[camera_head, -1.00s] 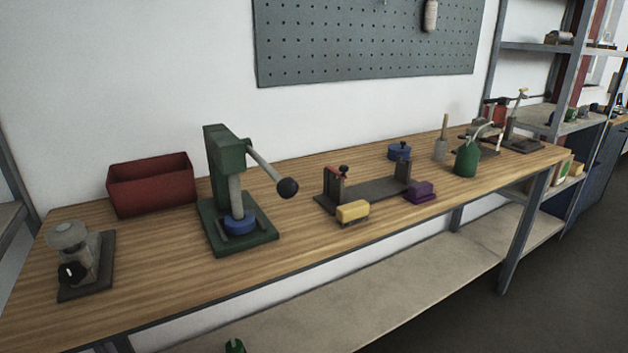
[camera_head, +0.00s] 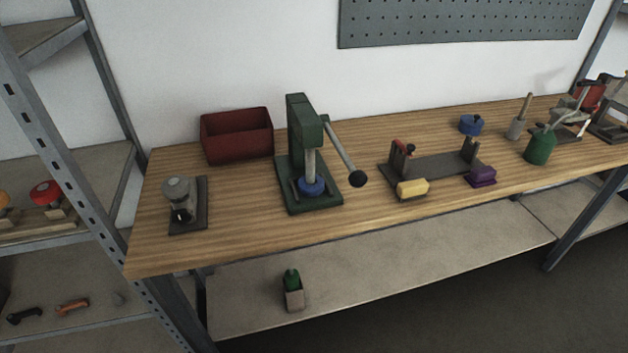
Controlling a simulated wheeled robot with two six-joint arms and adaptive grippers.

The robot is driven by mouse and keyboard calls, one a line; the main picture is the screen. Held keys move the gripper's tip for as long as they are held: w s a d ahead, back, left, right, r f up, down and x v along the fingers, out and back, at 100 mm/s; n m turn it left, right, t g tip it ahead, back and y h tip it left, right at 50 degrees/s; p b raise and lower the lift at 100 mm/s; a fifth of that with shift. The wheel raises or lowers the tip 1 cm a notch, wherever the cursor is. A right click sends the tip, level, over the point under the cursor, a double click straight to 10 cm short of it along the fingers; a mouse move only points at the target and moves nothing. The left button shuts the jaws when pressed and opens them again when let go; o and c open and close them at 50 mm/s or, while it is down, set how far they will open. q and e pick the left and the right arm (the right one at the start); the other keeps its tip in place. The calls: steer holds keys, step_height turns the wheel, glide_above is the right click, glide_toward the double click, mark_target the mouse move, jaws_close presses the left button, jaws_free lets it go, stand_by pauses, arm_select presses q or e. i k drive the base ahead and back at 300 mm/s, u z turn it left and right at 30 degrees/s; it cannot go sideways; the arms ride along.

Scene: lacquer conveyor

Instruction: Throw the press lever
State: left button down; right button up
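The green press (camera_head: 303,124) stands upright on the wooden workbench (camera_head: 240,223), left of the picture's middle. Its grey lever (camera_head: 341,147) slants down to the right from the press head and ends in a black ball knob (camera_head: 357,179). A blue round piece (camera_head: 311,187) sits on the press base under the grey ram. Neither of my grippers is in view.
A red bin (camera_head: 237,136) and a small grey device (camera_head: 181,199) stand left of the press. To its right are a grey fixture (camera_head: 432,167), a yellow block (camera_head: 412,188), a purple block (camera_head: 480,175) and a green can (camera_head: 540,146). Shelves (camera_head: 60,235) stand at the left.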

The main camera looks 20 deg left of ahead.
mark_target(357, 178)
steer(key=z, duration=1.05)
steer(key=k, duration=0.6)
steer(key=u, duration=1.15)
steer(key=i, duration=0.5)
steer(key=z, duration=0.05)
